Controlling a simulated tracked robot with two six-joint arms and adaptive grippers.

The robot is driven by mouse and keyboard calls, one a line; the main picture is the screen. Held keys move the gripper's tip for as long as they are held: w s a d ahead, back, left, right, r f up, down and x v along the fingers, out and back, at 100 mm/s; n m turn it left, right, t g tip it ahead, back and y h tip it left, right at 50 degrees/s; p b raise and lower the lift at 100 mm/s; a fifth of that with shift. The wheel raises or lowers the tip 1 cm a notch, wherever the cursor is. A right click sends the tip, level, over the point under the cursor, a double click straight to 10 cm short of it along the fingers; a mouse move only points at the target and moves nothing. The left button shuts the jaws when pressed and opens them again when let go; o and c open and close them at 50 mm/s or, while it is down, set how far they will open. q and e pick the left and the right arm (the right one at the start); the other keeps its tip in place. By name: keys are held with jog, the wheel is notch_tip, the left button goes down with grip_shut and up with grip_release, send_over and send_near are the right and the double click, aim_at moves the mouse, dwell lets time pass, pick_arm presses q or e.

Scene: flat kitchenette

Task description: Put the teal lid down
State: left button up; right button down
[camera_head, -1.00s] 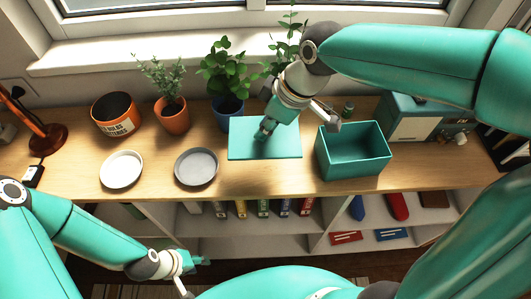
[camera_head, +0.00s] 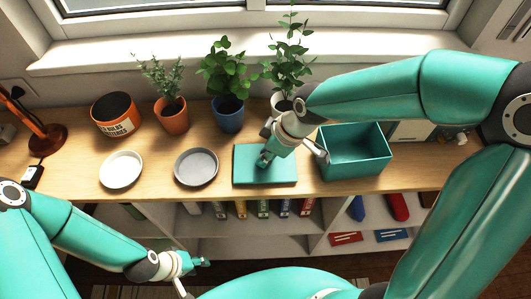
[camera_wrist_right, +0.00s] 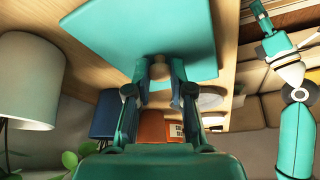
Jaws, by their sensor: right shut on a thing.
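The teal lid (camera_head: 247,178) is a flat rectangular panel over the wooden counter, left of the open teal box (camera_head: 356,170). My right gripper (camera_head: 264,160) is above it, shut on its small knob.
A grey dish (camera_head: 197,167) stands close left of the lid, with a white dish (camera_head: 121,170) further left. Potted plants, the middle one in a blue pot (camera_head: 229,118), stand behind. An orange tin (camera_head: 116,122) is back left. The counter's front edge is near.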

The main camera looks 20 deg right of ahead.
jog(key=shift+f, duration=0.1)
jog(key=c, duration=1)
grip_release()
jog(key=v, duration=1.2)
